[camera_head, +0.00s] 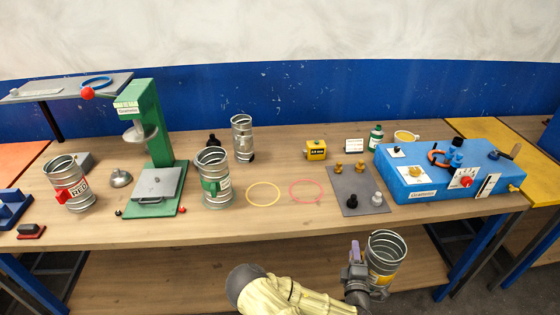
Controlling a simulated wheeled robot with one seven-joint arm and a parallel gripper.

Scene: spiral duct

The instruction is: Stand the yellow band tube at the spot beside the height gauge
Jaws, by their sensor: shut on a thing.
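The yellow band tube (386,249) is a spiral metal tube with a yellow patch low on its side. It is held off the table, in front of the front edge, open end up and leaning slightly right. My gripper (368,277) is shut on it from the left; the tube's lower part is partly hidden by the jaws. A green stand (153,130) with a column and a grey plate stands left of centre; I cannot tell whether it is the height gauge. A yellow ring (263,194) and a pink-red ring (306,191) lie flat on the table.
A green band tube (213,174), a red band tube (70,184) and a plain-looking tube (242,138) stand on the table. A grey mat (358,196) with knobs and a blue machine (435,178) are at right. Bare wood surrounds the rings.

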